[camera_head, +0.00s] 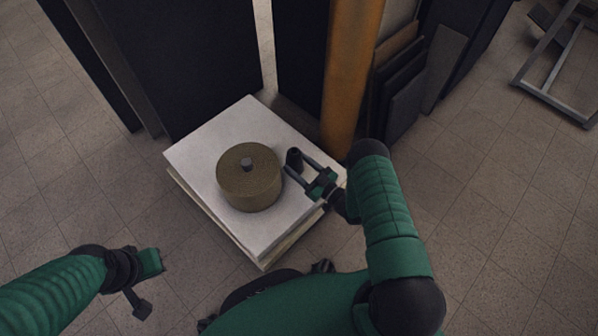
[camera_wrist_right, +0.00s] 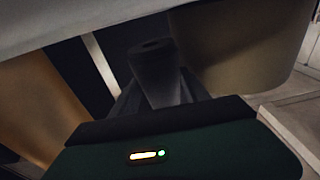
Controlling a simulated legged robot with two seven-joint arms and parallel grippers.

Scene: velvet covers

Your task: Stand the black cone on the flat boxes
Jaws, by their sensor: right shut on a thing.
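The black cone (camera_head: 294,157) is at the right side of the flat boxes (camera_head: 210,140), a low stack with a white top. My right gripper (camera_head: 296,164) is shut on the cone, which looks upright. In the right wrist view the dark cone (camera_wrist_right: 155,68) sits between the fingers. I cannot tell whether its base touches the top box. My left gripper (camera_head: 146,283) is open and empty, low at the left, apart from the boxes.
A round tan drum (camera_head: 250,180) with a grey knob stands on the boxes, just left of the cone. An orange column (camera_head: 350,75) and dark panels (camera_head: 180,60) stand behind. A metal frame (camera_head: 555,65) is at the far right. The tiled floor is open at right.

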